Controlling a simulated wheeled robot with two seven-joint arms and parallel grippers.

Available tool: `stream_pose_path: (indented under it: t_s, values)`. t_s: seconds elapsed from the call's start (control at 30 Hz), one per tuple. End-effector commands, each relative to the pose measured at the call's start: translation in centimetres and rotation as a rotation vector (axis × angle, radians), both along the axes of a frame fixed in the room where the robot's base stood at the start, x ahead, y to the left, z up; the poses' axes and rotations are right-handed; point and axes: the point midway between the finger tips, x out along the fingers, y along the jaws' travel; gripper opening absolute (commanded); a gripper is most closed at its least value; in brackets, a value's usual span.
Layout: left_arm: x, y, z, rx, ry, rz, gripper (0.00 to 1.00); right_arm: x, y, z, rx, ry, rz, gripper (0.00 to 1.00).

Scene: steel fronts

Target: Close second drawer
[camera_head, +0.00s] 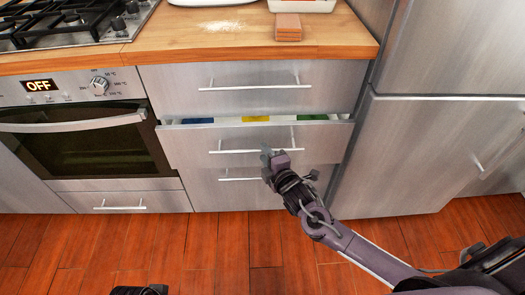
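The second drawer (185,147) of the steel cabinet is pulled out a little. Blue, yellow and green items show through the gap at its top edge. Its bar handle (228,151) runs across the front. My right gripper (268,155) is at this drawer front, overlapping the handle's right part. I cannot tell whether it touches the handle or whether its fingers are open or shut. A dark part at the bottom edge (139,290) seems to be my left gripper, mostly cut off, well away from the drawer.
The top drawer (250,75) and the bottom drawer (215,192) look shut. An oven (85,150) is on the left and a steel fridge (430,150) on the right. The wooden counter (180,40) above holds a brown block (288,28). The wooden floor (150,245) in front is clear.

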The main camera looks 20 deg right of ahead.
Motion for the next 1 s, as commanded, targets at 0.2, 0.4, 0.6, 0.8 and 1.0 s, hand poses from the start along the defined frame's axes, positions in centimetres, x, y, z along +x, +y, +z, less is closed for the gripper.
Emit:
stream_pose_path:
  t_s: [0.2,0.4,0.6,0.8,1.0]
  values:
    - [0.7,-0.6,0.1,-0.018,-0.044,-0.011,0.36,2.1,0.3,-0.4,0.0,-0.001,0.0,0.32]
    - [0.8,-0.6,0.1,-0.017,-0.052,-0.014,0.36,2.4,0.3,-0.5,0.001,0.0,0.001,0.32]
    - [0.7,-0.4,0.1,-0.013,-0.05,-0.017,0.36,2.3,0.3,-0.4,0.0,0.0,0.001,0.19]
    - [0.6,-0.3,0.0,-0.009,-0.044,-0.017,0.36,2.3,0.3,-0.4,0.0,0.0,0.001,0.0]
    - [0.6,-0.3,0.0,-0.009,-0.043,-0.016,0.36,2.3,0.3,-0.5,0.0,0.0,0.001,0.0]
